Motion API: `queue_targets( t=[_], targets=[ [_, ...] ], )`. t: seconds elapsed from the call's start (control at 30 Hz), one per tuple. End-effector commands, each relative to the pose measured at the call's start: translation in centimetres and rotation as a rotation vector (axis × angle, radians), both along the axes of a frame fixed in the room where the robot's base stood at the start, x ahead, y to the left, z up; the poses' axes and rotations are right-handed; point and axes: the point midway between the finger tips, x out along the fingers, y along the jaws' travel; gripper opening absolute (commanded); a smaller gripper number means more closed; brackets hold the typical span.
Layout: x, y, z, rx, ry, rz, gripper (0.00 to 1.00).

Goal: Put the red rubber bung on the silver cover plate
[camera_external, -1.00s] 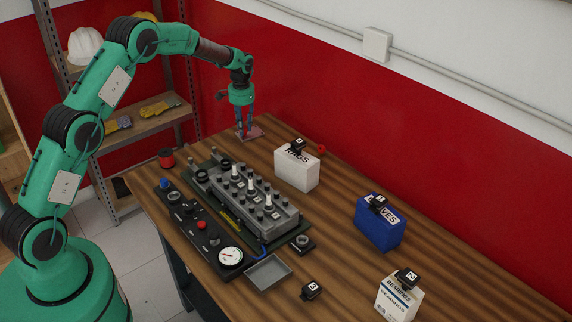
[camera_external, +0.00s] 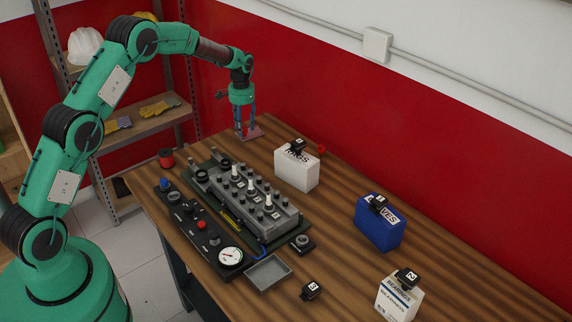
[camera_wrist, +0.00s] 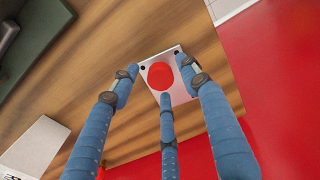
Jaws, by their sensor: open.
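The silver cover plate (camera_wrist: 184,97) lies flat on the wooden table, with dark holes near its corners. In the external view the plate (camera_external: 256,132) is at the far end of the table. The red rubber bung (camera_wrist: 160,75) shows as a round red disc on the plate, a little left of its middle in the wrist view. My gripper (camera_wrist: 160,83) is open, with its blue fingers spread around the bung and apart from it. In the external view my gripper (camera_external: 244,133) points down at the plate, and the bung cannot be made out there.
A blue box (camera_external: 378,225) stands farther right. The red wall is close behind.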

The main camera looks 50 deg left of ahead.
Motion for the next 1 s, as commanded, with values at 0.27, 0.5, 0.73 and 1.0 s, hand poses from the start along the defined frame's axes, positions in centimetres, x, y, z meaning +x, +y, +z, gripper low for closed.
queue_targets(
  t=[0.27, 0.5, 0.73, 1.0],
  targets=[
    [0.1, -0.1, 3.3, 0.001, -0.003, 0.0, 0.46],
    [0.1, -0.2, 7.4, 0.0, -0.003, 0.0, 0.46],
    [0.1, -0.2, 10.4, 0.0, -0.001, 0.0, 0.46],
    [0.1, -0.3, 11.8, 0.0, 0.0, 0.0, 0.46]
  ],
)
